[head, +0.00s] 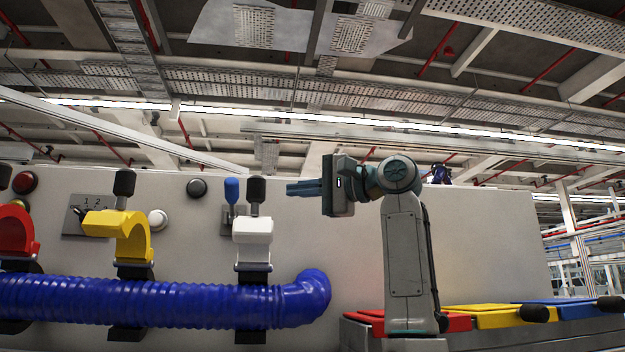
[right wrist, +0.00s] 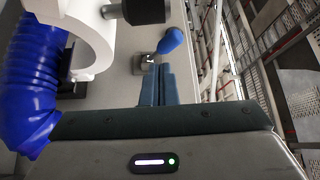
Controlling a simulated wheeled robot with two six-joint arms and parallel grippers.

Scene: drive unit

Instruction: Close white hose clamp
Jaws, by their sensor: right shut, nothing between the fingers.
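The white hose clamp (head: 253,232) stands raised above the blue corrugated hose (head: 190,305), with a black knob (head: 257,189) on top. In the right wrist view the white clamp (right wrist: 92,42) shows its curved inner side at the upper left, clear of the blue hose (right wrist: 32,80), with its black knob (right wrist: 145,11) near the top. My right gripper (head: 290,188) is shut and empty, pointing left, just right of the black knob and apart from it in the picture. Its closed fingers (right wrist: 156,80) also show in the right wrist view. My left gripper is not in view.
A blue-tipped lever (head: 231,191) is on the panel (head: 340,255) just left of the black knob. A yellow clamp (head: 122,232) and a red clamp (head: 18,235) stand farther left. Red, yellow and blue lids (head: 500,317) lie at lower right.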

